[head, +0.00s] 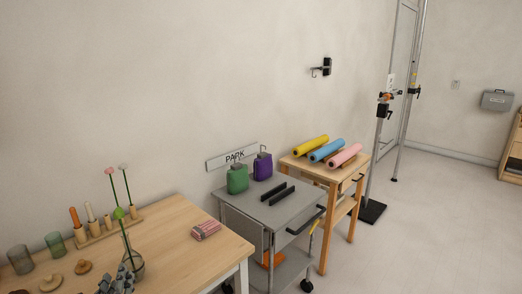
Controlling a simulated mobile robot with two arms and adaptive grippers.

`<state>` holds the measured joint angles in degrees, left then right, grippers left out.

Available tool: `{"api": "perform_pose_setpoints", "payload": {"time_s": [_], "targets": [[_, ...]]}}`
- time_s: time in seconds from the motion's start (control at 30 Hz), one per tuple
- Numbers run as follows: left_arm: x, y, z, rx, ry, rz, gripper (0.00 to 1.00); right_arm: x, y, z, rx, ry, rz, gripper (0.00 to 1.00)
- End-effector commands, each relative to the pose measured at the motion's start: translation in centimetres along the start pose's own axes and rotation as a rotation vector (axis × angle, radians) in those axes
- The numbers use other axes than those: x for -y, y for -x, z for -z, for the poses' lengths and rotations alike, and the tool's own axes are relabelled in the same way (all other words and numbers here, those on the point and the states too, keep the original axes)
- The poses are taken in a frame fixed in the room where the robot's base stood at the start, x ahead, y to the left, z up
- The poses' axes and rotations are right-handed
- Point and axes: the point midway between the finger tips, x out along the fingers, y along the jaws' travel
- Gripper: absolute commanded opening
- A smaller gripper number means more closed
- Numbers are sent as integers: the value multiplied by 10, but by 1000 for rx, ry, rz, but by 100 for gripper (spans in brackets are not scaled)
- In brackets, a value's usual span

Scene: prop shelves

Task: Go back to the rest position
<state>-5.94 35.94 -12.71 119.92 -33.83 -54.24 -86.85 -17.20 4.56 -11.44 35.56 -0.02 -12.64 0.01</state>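My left gripper (118,281) shows as a small grey shape at the bottom edge, over the wooden table (179,242). It overlaps the lower part of a clear round vase (137,264) holding a green flower (119,213) on a thin stem. I cannot tell whether it touches the vase, or whether its fingers are open or shut. My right gripper is not in view.
The table also carries a red patterned bundle (206,230), a wooden peg rack (108,231) and green glasses (56,244). A grey cart (262,212) with two bottles and a wooden stand (326,171) with coloured rolls are beyond. Floor at right is clear.

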Motion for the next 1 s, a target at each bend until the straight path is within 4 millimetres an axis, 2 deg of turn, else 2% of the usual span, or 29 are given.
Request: {"api": "perform_pose_setpoints", "payload": {"time_s": [0.03, 0.2, 0.3, 0.4, 0.6, 0.8, 0.83, 1.0], "targets": [[-10, 16, 26, -68, 174, -56, 28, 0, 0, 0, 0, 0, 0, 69], [-39, 80, 101, -241, 788, -325, 28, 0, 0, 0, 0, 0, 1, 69], [-50, 124, 139, -299, 1112, -524, 28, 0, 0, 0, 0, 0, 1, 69], [-55, 165, 166, -318, 1369, -716, 28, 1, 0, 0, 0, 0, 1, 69], [-56, 230, 199, -294, 1709, -1036, 28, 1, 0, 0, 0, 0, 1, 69], [-52, 285, 217, -218, 1939, -1325, 28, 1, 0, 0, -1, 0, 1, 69], [-52, 290, 220, -204, 1964, -1360, 28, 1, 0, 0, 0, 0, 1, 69], [-67, 269, 261, -202, 1934, -1361, 28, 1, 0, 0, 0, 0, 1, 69]]}}
